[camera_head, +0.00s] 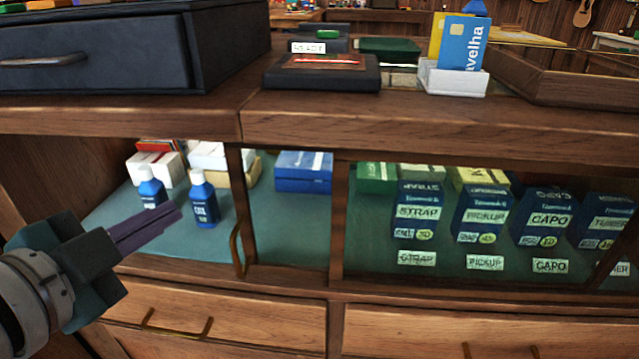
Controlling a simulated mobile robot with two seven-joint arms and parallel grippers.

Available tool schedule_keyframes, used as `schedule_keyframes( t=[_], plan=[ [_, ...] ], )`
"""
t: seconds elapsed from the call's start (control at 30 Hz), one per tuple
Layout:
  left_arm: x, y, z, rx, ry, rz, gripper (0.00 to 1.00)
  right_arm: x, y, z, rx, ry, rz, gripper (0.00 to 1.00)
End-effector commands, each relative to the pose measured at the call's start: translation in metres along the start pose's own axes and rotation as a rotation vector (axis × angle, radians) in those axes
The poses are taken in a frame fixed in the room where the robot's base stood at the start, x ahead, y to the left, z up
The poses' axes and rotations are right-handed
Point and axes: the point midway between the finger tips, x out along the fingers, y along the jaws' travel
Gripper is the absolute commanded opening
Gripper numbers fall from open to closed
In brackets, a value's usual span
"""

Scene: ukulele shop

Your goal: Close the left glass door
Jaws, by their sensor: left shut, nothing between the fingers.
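The left glass door shows its wooden left upright (240,190) with a brass handle (237,250) near the middle of the cabinet front. It appears to be a sliding door set over to the right, overlapping the right glass door (338,215). The left part of the cabinet stands open, with two blue bottles inside. My left gripper (172,215) comes in from the left, shut and empty. Its fingers point right, in front of the opening, to the left of the handle and apart from it. My right gripper is not in view.
A blue bottle (204,198) stands just beyond my left fingertips in the picture. Labelled boxes (418,212) stand behind the right glass. Drawers with a brass handle (176,325) lie below. The wooden counter top (430,122) above holds a black drawer box (100,50) and a card holder (452,78).

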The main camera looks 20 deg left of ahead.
Motion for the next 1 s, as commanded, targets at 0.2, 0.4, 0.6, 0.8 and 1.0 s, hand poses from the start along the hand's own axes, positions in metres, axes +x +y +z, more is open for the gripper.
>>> schedule_keyframes(
  t=[0.2, 0.4, 0.6, 0.8, 1.0],
  plan=[
    [0.017, 0.077, 0.04, 0.314, 0.3, -0.114, 0.0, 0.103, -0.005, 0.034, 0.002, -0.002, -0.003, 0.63],
    [0.007, 0.108, 0.044, 0.457, 0.466, -0.147, 0.0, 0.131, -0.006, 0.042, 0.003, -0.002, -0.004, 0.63],
    [0.012, 0.11, 0.035, 0.48, 0.501, -0.155, 0.0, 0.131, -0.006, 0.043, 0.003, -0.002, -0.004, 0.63],
    [0.044, 0.107, 0.017, 0.479, 0.503, -0.158, 0.0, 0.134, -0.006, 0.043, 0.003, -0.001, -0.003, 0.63],
    [0.082, 0.107, -0.005, 0.476, 0.501, -0.157, 0.0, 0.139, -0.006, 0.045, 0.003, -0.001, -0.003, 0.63]
  ],
)
